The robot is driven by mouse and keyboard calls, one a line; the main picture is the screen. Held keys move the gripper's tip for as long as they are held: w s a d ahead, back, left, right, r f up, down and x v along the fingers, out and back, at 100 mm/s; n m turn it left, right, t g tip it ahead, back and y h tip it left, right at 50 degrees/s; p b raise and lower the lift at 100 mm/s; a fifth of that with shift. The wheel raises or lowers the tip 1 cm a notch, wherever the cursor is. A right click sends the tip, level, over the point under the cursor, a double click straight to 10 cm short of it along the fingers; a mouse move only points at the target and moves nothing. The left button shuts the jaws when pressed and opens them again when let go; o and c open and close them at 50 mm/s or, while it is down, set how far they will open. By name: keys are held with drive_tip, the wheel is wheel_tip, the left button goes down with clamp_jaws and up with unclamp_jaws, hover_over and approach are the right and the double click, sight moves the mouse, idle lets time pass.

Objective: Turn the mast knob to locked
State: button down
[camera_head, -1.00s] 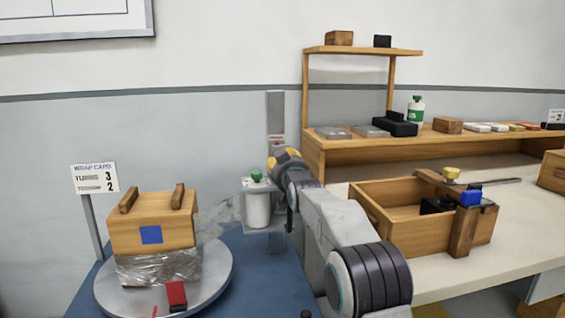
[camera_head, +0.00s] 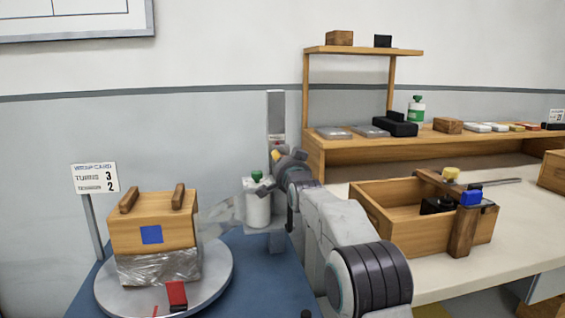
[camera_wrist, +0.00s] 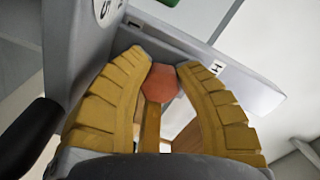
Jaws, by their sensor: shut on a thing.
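The grey mast (camera_head: 276,112) stands upright behind my arm, against the wall. In the wrist view, the two yellow fingers of my gripper (camera_wrist: 161,80) close on an orange-red knob (camera_wrist: 160,86), one on each side. The gripper also shows small in the head view (camera_head: 276,153), at the mast's front. Grey plates beside the knob carry printed letters, one of them an H; I cannot tell which position the knob points to. The white film roll (camera_head: 257,207) with a green top sits at the foot of the mast.
A wooden box (camera_head: 152,222) wrapped low in clear film stands on a round turntable (camera_head: 222,278) at left, with a red block (camera_head: 176,296) in front. A card sign (camera_head: 96,178) stands behind. A wooden crate (camera_head: 385,233) and a shelf (camera_head: 330,147) are at right.

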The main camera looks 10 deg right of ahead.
drive_tip(key=m, duration=0.6)
drive_tip(key=shift+d+r+m, duration=0.15)
drive_tip(key=shift+r+m, duration=0.15)
drive_tip(key=shift+r, duration=0.05)
drive_tip(key=m, duration=0.4)
drive_tip(key=shift+f, duration=0.1)
drive_tip(key=shift+f+m, duration=0.15)
drive_tip(key=shift+m, duration=0.85)
drive_tip(key=shift+d+f, duration=0.1)
drive_tip(key=c, duration=0.9)
unclamp_jaws()
drive_tip(key=shift+f, duration=0.1)
drive_tip(key=shift+o, duration=0.2)
drive_tip(key=shift+s, duration=0.15)
